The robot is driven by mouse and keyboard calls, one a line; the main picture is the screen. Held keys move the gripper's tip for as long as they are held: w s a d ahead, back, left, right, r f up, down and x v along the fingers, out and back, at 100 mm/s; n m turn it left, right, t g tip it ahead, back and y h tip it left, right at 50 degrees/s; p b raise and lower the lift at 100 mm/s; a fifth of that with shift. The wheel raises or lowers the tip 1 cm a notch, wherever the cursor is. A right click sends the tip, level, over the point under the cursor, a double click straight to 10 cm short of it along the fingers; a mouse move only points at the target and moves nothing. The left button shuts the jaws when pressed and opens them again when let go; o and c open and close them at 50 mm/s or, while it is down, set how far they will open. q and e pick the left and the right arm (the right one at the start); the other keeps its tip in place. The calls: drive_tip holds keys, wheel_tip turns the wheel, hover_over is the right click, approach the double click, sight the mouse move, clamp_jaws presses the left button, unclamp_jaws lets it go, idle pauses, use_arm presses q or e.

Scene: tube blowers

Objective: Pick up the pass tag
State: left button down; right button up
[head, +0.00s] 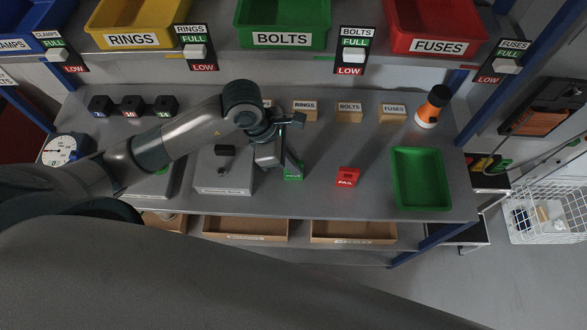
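The green pass tag (293,178) lies on the grey workbench, left of the red FAIL tag (346,178). Its upper part is partly hidden by my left gripper (289,164). That gripper reaches in from the left and points down at the pass tag, its finger overlapping the tag in the picture. I cannot tell whether it touches the tag or whether the fingers are open or closed around it. My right gripper is not in view.
A green tray (421,178) and an orange-and-black bottle (432,107) stand to the right. Small labelled boxes (349,111) line the back. A grey box (222,178) stands left of the gripper. The bench is clear between the FAIL tag and the tray.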

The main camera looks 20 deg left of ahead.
use_arm(q)
drive_tip(key=shift+r, duration=0.1)
drive_tip(key=shift+r+b, duration=0.45)
drive_tip(key=shift+r, duration=0.25)
wheel_tip(320, 180, up, 2)
drive_tip(key=shift+r+b, duration=0.1)
drive_tip(key=shift+b, duration=0.4)
drive_tip(key=s+d+r+p, duration=0.5)
drive_tip(key=s+r+p, duration=0.2)
drive_tip(key=s+p, duration=0.2)
drive_tip(key=shift+s+d+r, duration=0.15)
drive_tip(key=shift+s+d, duration=0.05)
drive_tip(key=shift+s, duration=0.45)
